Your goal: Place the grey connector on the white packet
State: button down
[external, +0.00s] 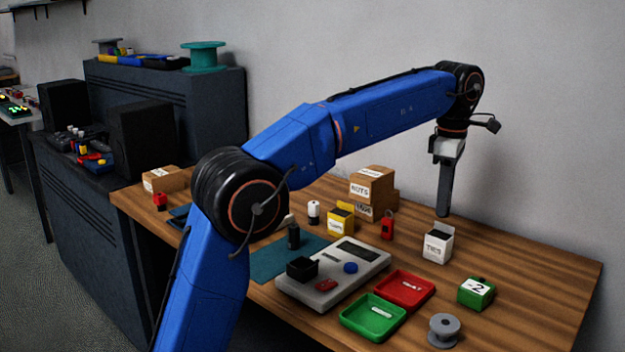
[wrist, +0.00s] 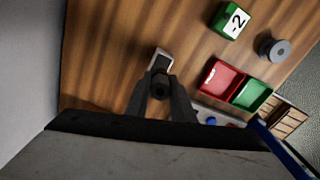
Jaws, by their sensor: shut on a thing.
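The white packet (external: 437,247), an open-topped carton with dark print, stands upright on the wooden table. In the wrist view the white packet (wrist: 164,57) shows just beyond the fingertips, partly covered by them. My gripper (external: 444,212) points straight down above and slightly behind the packet in the external view. In the wrist view my gripper (wrist: 160,90) is shut on a small, dark, round-ended piece, the grey connector (wrist: 160,89). The connector is between the fingertips, apparently over the packet's near edge. It cannot be made out in the external view.
A red tray (external: 425,286) and green tray (external: 346,319) lie in front of the packet. A green box (external: 477,293) and grey spool (external: 444,330) stand to the right. A red tag (external: 387,228), yellow packet (external: 340,221) and cardboard boxes (external: 371,187) stand left. The far right table is clear.

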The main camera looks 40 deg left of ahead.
jog(key=shift+f, duration=2.35)
jog(key=shift+f, duration=0.1)
jog(key=c, duration=1.5)
grip_release()
jog(key=shift+c, duration=0.2)
notch_tip(320, 180, up, 12)
jog(key=shift+f, duration=0.1)
jog(key=shift+r, duration=0.2)
